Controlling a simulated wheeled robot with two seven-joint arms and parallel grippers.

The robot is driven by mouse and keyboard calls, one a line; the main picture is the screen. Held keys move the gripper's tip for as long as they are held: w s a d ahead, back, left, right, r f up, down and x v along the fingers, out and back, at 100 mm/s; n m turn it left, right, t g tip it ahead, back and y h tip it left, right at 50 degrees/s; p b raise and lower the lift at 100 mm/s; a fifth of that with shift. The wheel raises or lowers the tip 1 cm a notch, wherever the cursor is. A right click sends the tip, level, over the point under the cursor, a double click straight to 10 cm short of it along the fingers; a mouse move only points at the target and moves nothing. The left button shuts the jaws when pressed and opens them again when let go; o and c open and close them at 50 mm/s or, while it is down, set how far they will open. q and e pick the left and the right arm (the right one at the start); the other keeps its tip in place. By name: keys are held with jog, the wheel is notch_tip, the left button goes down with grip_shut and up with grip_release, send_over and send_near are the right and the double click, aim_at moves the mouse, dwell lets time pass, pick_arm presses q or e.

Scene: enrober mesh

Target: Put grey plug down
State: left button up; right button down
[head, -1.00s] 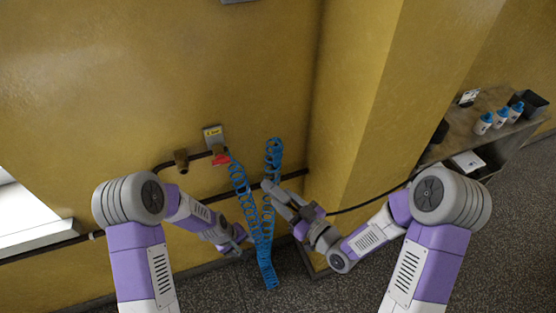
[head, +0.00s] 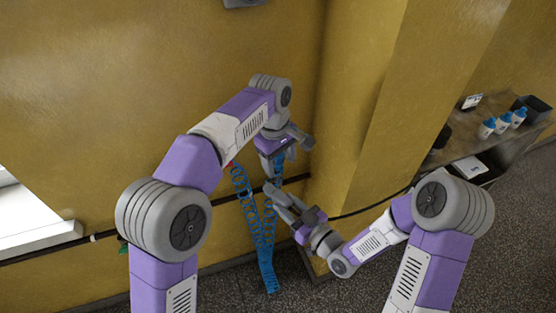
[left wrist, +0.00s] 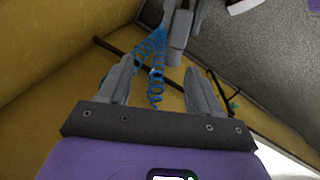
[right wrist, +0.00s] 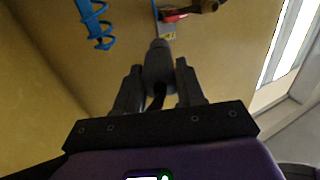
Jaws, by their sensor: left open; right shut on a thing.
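The grey plug (right wrist: 158,68) is between the fingers of my right gripper (right wrist: 160,85), which is shut on it. Its rounded end points away from the gripper, clear of the wall. In the head view my right gripper (head: 277,192) is beside the blue coiled hose (head: 265,250). My left gripper (head: 287,143) is higher, near the wall corner, open and empty. In the left wrist view the hose (left wrist: 155,50) shows beyond its open fingers (left wrist: 160,82). The red valve handle (right wrist: 176,15) shows in the right wrist view; in the head view my left arm mostly hides it.
A dark pipe (head: 352,212) runs along the yellow wall and pillar (head: 365,100). Open floor (head: 350,290) lies below.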

aim_at(278, 189)
jog(key=shift+r, duration=0.1)
pick_arm(q)
jog(key=shift+y, duration=0.6)
jog(key=f, duration=0.7)
jog(key=s+f, duration=0.1)
jog(key=f, duration=0.3)
jog(key=shift+a+f, duration=0.1)
jog(key=shift+a, duration=0.1)
jog(key=shift+w+d, duration=0.1)
grip_shut()
pick_arm(e)
jog(key=shift+s+a, duration=0.1)
jog(key=shift+a, duration=0.15)
jog(key=c, duration=0.7)
grip_release()
jog(key=shift+o, duration=0.5)
jog(key=shift+d, duration=0.1)
